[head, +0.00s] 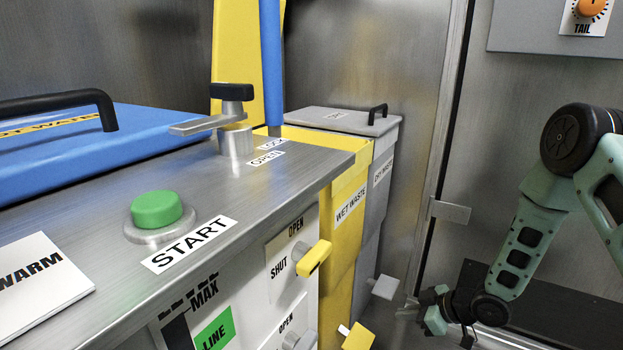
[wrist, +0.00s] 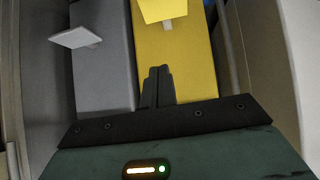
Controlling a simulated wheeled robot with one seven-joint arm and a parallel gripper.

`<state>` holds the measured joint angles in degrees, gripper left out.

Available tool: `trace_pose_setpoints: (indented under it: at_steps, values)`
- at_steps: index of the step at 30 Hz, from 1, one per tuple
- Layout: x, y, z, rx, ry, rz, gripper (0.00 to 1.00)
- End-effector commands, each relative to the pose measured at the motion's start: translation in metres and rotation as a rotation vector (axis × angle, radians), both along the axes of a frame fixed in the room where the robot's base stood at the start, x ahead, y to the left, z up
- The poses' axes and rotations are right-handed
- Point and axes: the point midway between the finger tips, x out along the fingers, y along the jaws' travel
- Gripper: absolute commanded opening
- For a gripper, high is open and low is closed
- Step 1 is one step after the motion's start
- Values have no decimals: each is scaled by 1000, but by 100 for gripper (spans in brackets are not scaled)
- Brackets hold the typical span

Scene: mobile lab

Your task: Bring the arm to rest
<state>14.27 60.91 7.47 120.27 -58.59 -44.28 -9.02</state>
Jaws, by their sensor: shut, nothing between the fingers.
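My arm (head: 528,235) hangs down at the right in the head view, bent at the elbow, with the wrist low. My gripper (wrist: 158,84) shows in the wrist view with its two dark fingers together and nothing between them. In the head view its end is small and low, right of the bins, and its fingers cannot be made out. In the wrist view the fingers overlap the front of the yellow bin in the picture. I cannot tell how far apart they are.
The yellow WET WASTE bin (head: 345,205) and grey DRY WASTE bin (head: 381,170) have pedals low in front. A steel counter (head: 95,222) with a green START button (head: 157,208) and a lever (head: 235,120) fills the left. A dark ledge (head: 570,312) lies behind my arm.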

Motion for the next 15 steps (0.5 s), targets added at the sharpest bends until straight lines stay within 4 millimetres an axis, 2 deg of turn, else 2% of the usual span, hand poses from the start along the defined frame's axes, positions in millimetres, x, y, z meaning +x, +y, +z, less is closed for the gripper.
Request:
trace_pose_setpoints:
  at_steps: [1, 5, 8, 11, 15]
  values:
    - [5, 12, 28, -50, 11, -9, 0]
    - [0, 35, 78, -171, 80, -61, 0]
    - [-16, 54, 117, -248, 138, -103, 0]
    - [-43, 71, 155, -314, 202, -143, 0]
    - [-97, 93, 205, -390, 300, -193, 0]
